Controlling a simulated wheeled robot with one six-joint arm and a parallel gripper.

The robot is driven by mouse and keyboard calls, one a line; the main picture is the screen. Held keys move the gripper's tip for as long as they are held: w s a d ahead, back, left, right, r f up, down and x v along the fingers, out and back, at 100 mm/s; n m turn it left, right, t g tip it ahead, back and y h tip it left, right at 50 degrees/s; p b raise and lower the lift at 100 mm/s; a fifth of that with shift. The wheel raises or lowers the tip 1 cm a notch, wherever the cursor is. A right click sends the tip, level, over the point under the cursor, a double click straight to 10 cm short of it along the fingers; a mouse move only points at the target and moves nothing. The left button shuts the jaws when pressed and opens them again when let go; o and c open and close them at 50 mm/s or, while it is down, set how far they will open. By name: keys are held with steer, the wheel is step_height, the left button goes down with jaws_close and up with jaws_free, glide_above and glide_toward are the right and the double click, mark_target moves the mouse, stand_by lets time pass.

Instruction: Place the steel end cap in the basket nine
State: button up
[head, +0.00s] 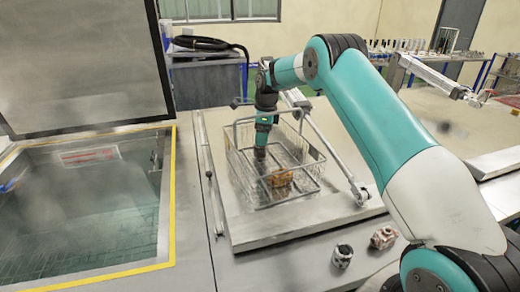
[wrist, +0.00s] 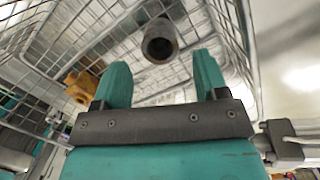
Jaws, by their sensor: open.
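A wire basket (head: 311,181) stands on a closed metal lid in the middle of the head view; no number on it is readable. A grey cylindrical piece (head: 260,153), which looks like the steel end cap, is inside the basket. In the wrist view the cylinder (wrist: 160,40) shows a dark round end just beyond my fingertips. My gripper (head: 264,134) reaches down into the basket over it. In the wrist view my gripper (wrist: 158,75) has its two teal fingers wide apart, with nothing between them.
An orange-brown part (head: 279,178) lies in the basket, near my left finger in the wrist view (wrist: 82,85). A dark cylindrical part (head: 342,256) and a brownish part (head: 383,237) stand on the front ledge. An open tank (head: 85,205) with a raised lid (head: 80,65) is at left.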

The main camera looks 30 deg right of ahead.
mark_target(264, 154)
step_height(264, 154, up, 7)
steer(key=shift+s+d+f+b, duration=0.15)
steer(key=shift+s+d+b, duration=0.05)
steer(key=shift+d+b, duration=0.2)
